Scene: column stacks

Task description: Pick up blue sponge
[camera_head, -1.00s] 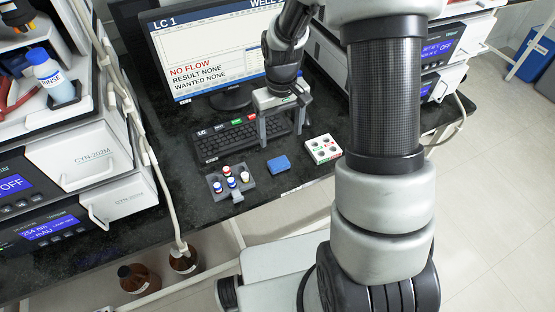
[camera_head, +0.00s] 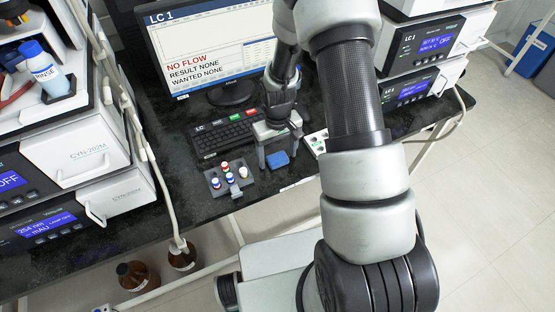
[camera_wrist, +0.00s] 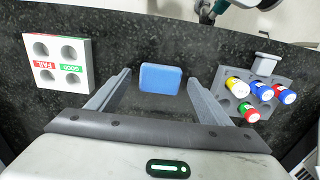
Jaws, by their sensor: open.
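The blue sponge (camera_head: 278,159) lies flat on the dark bench top, in front of the keyboard. It also shows in the wrist view (camera_wrist: 160,78), near the top middle, between the lines of the two fingers. My gripper (camera_head: 279,160) is open and empty above the bench, with its fingers reaching down around the sponge's place. In the wrist view my gripper (camera_wrist: 160,84) has one finger on each side of the sponge, with a gap to each. I cannot tell how far above the bench the fingertips are.
A grey rack with several capped vials (camera_head: 230,182) stands left of the sponge. A white block with holes (camera_wrist: 57,62) marked FAIL and GOOD is on the other side. The keyboard (camera_head: 228,133) and monitor (camera_head: 208,50) are behind. The bench's front edge is close.

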